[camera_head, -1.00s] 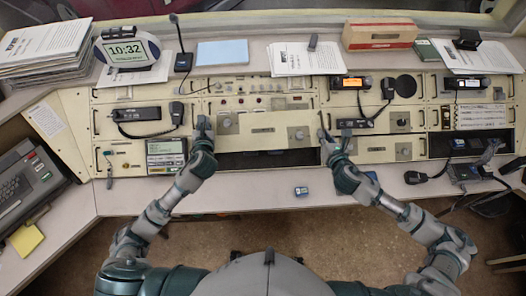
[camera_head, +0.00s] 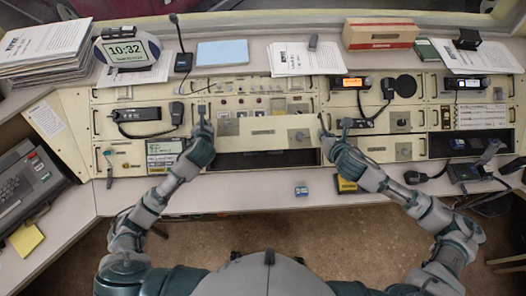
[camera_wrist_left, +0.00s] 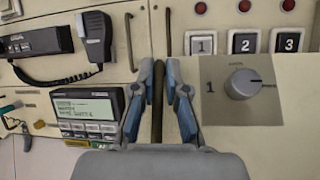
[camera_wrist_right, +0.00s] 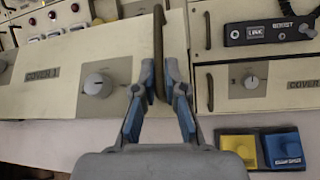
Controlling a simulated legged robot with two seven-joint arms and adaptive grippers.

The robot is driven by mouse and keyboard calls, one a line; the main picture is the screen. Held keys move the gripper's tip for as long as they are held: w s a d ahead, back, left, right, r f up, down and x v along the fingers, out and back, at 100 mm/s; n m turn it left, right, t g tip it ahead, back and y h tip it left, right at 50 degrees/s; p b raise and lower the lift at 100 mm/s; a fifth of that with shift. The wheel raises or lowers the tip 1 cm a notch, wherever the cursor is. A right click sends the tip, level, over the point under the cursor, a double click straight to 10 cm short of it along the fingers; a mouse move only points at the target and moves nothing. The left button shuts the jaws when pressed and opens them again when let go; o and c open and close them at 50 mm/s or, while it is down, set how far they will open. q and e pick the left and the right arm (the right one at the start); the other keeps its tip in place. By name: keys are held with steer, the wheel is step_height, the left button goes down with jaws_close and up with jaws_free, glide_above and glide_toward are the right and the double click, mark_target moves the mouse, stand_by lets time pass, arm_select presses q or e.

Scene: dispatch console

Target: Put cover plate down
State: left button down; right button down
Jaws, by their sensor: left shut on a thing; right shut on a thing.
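The cover plate (camera_head: 263,143) is a cream panel with two round knobs and a handle at each end. It spans between my grippers at the middle of the console face. The right wrist view shows its "COVER 1" label and one knob (camera_wrist_right: 97,84). My left gripper (camera_head: 203,112) is shut on its left handle, a dark upright bar (camera_wrist_left: 157,100). My right gripper (camera_head: 328,130) is shut on its right handle (camera_wrist_right: 158,40). A dark open bay (camera_head: 265,161) shows just below the plate. I cannot tell whether the plate touches the console.
Radios with corded microphones (camera_head: 176,110) flank the plate. A panel with a knob and cover label (camera_wrist_right: 285,88) sits to the right. The ledge's left stretch is clear.

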arm_select(q)
steer(key=shift+s+a+r, duration=0.1)
steer(key=shift+a, duration=0.1)
arm_select(e)
steer(key=shift+d+r, duration=0.15)
steer(key=shift+d, duration=0.05)
